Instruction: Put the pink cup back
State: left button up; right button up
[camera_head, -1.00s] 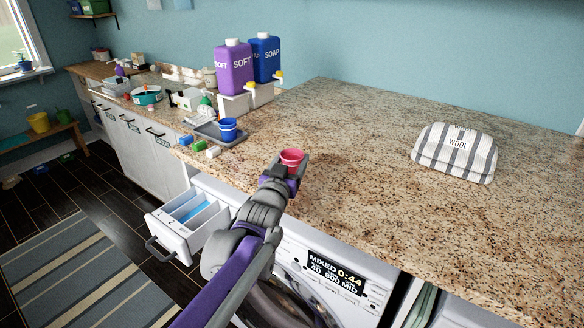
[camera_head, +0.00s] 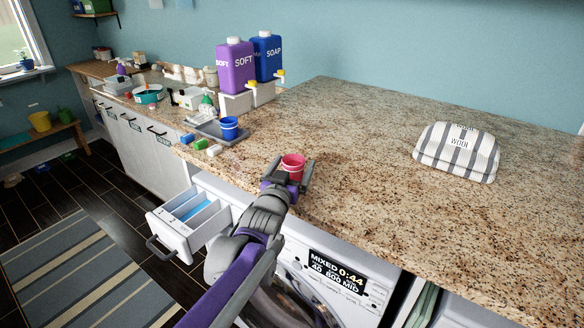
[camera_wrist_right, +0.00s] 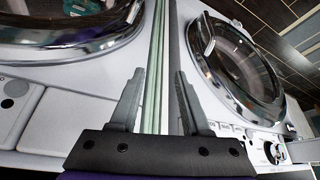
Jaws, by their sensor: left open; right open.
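The pink cup (camera_head: 293,164) stands near the front edge of the granite counter. My left gripper (camera_head: 289,170) is open at the cup, with a finger on either side of it; whether the fingers touch it I cannot tell. A blue cup (camera_head: 229,125) stands on a grey tray (camera_head: 206,131) further back to the left, below the detergent jugs. My right gripper (camera_wrist_right: 158,100) is open and empty in the right wrist view, in front of white front-loading machines.
A purple SOFT jug (camera_head: 236,68) and a blue SOAP jug (camera_head: 266,58) stand on a white stand behind the tray. Small coloured items lie left of it. A striped WOOL bundle (camera_head: 457,152) lies at right. An open detergent drawer (camera_head: 188,222) juts out below the counter.

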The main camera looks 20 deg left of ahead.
pick_arm(q)
jog(key=shift+r, duration=0.3)
jog(key=s, duration=1.2)
jog(key=s+f+g, duration=1.2)
jog(key=s+f, duration=1.2)
jog(key=f, duration=0.1)
jog(key=shift+s+a+f+g, duration=0.2)
jog(key=shift+s+g, duration=0.1)
jog(key=shift+g, duration=0.1)
